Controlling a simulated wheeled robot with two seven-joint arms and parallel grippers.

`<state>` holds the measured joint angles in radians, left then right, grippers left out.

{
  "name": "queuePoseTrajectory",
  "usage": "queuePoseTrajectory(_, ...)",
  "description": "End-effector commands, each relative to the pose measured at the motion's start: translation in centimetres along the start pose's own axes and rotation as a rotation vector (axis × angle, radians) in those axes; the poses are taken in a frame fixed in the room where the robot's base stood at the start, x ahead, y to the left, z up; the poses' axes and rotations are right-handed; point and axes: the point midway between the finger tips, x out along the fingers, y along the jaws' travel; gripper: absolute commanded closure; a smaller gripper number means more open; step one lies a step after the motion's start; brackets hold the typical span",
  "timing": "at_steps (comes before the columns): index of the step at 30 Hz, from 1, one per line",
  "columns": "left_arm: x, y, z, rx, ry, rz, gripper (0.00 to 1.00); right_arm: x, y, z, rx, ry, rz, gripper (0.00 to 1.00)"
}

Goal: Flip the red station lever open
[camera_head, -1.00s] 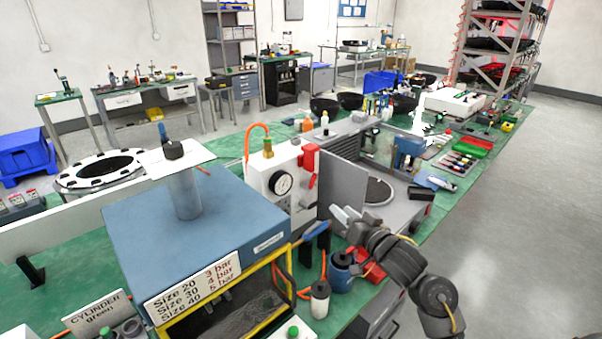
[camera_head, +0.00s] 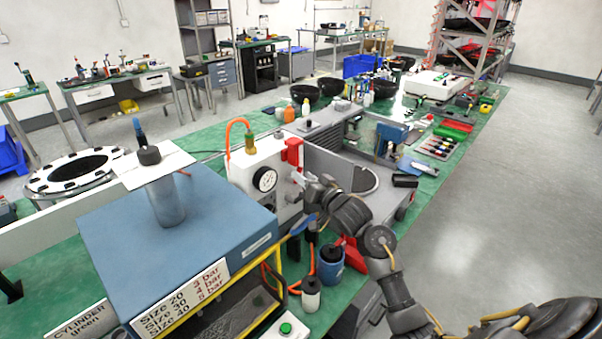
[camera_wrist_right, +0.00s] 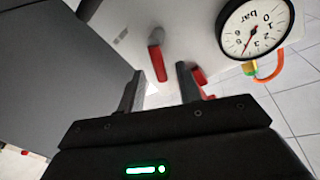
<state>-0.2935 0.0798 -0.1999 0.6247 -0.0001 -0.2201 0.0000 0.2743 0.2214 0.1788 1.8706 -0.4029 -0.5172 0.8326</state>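The white station box (camera_head: 246,172) carries a round pressure gauge (camera_head: 265,180), also in the right wrist view (camera_wrist_right: 255,27). A red part (camera_head: 293,150) shows at its upper right edge in the head view. In the right wrist view a red lever (camera_wrist_right: 158,63) with a grey pivot end lies on the white face, just ahead of the gap between my fingers. My right gripper (camera_head: 302,181) is at the box's front face. Its two fingers stand apart and empty in the right wrist view (camera_wrist_right: 160,83). More red shows behind the right-hand finger, partly hidden. My left gripper is not in view.
A grey panel (camera_head: 328,172) stands right of the white box. A blue-topped cabinet (camera_head: 120,219) with a clear cylinder (camera_head: 166,200) is on the left. A blue container (camera_head: 330,264) and a white bottle (camera_head: 311,294) stand below my right arm.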

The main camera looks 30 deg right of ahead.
Motion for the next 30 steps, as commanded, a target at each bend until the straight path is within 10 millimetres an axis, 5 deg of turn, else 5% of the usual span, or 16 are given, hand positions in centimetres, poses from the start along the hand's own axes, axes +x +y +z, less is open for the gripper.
queuePoseTrajectory(14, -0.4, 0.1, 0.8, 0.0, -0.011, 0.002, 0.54, 1.8, 0.0, 0.0, 0.0, 0.0, 0.001, 0.65)
queuePoseTrajectory(23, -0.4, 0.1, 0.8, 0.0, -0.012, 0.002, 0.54, 1.8, 0.1, 0.0, 0.0, 0.0, 0.001, 1.0)
queuePoseTrajectory(30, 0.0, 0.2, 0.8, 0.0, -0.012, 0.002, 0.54, 1.7, -0.1, 0.2, -0.075, 0.014, -0.005, 1.0)
